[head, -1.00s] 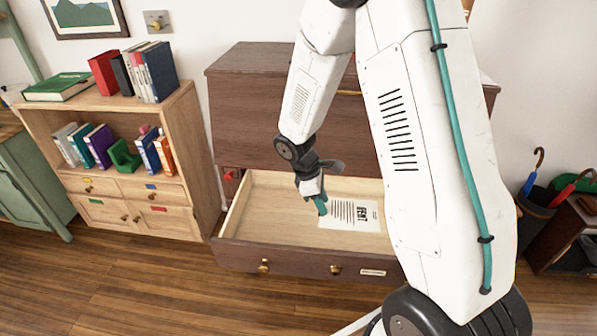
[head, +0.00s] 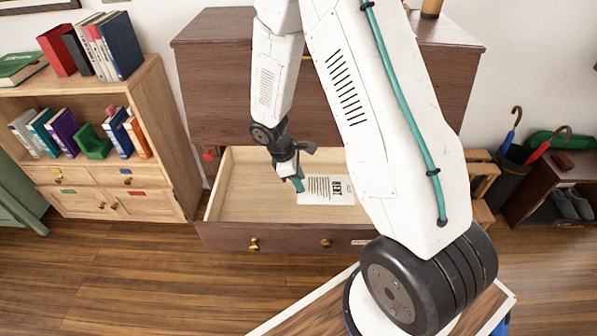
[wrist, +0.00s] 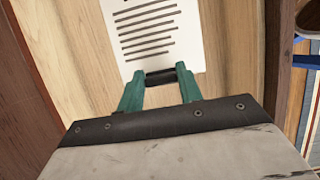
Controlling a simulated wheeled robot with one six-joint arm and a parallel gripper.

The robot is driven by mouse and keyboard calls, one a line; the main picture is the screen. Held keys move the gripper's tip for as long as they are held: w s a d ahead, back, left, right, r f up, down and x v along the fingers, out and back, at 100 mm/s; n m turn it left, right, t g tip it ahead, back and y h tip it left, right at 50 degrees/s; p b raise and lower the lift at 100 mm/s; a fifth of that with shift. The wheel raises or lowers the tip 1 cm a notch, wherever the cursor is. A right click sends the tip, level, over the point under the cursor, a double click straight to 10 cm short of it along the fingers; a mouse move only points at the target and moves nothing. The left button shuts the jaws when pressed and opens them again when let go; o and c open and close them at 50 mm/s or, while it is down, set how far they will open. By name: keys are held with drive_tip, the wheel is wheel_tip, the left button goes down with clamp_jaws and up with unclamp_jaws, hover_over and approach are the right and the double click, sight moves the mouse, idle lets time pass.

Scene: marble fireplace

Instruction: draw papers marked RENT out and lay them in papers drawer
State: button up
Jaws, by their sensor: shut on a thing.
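A white paper (head: 328,189) with RENT printed on it and lines of text is in the open drawer (head: 240,208) of the dark wooden cabinet. My gripper (head: 298,186) reaches down into the drawer at the paper's left edge. I cannot tell whether the paper touches the drawer floor. The drawer front carries a pale label, partly hidden by my arm, too small to read.
A wooden bookcase (head: 172,120) with books and small drawers stands at the left. An umbrella stand (head: 513,165) and a shoe rack (head: 560,180) are at the right. The wood floor (head: 150,275) in front is clear. The drawer's left part is bare.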

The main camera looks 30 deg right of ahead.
drive_tip(key=shift+f, duration=4.6)
drive_tip(key=o, duration=1.1)
drive_tip(key=shift+o, duration=0.2)
drive_tip(key=shift+r, duration=4.05)
